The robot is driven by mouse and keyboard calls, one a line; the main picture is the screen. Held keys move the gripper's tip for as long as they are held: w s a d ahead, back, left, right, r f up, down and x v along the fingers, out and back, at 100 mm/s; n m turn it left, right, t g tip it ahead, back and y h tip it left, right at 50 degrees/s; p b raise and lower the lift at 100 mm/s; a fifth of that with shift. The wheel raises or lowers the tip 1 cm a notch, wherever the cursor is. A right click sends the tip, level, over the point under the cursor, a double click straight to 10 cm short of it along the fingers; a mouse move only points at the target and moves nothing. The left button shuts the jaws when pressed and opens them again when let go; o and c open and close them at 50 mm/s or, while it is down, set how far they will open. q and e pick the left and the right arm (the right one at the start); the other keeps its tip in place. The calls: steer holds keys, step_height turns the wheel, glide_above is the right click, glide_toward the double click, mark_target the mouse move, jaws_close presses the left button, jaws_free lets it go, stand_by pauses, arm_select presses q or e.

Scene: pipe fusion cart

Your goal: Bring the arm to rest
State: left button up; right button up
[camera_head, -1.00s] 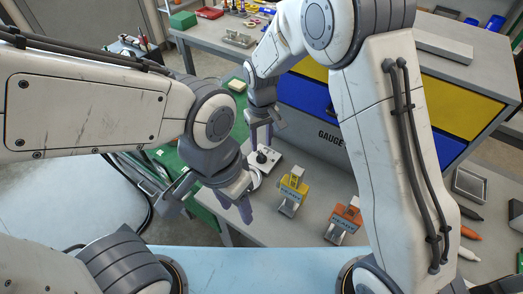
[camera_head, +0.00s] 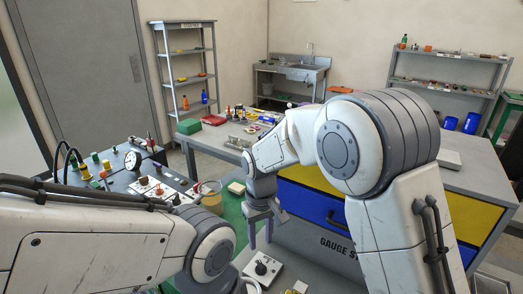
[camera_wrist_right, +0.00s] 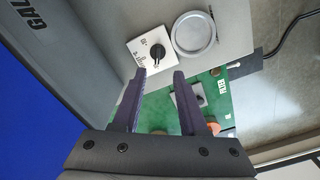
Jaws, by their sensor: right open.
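My right arm comes in from the right in the head view, and its gripper (camera_head: 261,232) hangs pointing down, with two purple fingers apart and nothing between them. It is above the grey bench, close to a white plate with a black knob (camera_head: 263,268). In the right wrist view the open fingers (camera_wrist_right: 160,75) frame empty space, with the knob plate (camera_wrist_right: 152,54) just beyond their tips. My left arm crosses the lower left of the head view. Its wrist runs to the bottom edge, and its fingers are out of frame.
The blue and yellow drawer cabinet (camera_head: 322,207) stands close beside my right gripper. In the wrist view a round metal dish (camera_wrist_right: 194,34) lies beside the knob plate. A panel with a gauge (camera_head: 133,160) is at left. Shelves (camera_head: 187,75) and a sink bench (camera_head: 290,72) stand behind.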

steer(key=s+d+r+n, duration=0.1)
steer(key=s+d+r, duration=0.1)
steer(key=s, duration=1)
steer(key=s+d+r+n+y, duration=0.1)
steer(key=s+d+r, duration=0.2)
steer(key=s, duration=1)
steer(key=shift+s+r, duration=0.2)
steer(key=shift+r, duration=0.15)
steer(key=shift+d, duration=0.2)
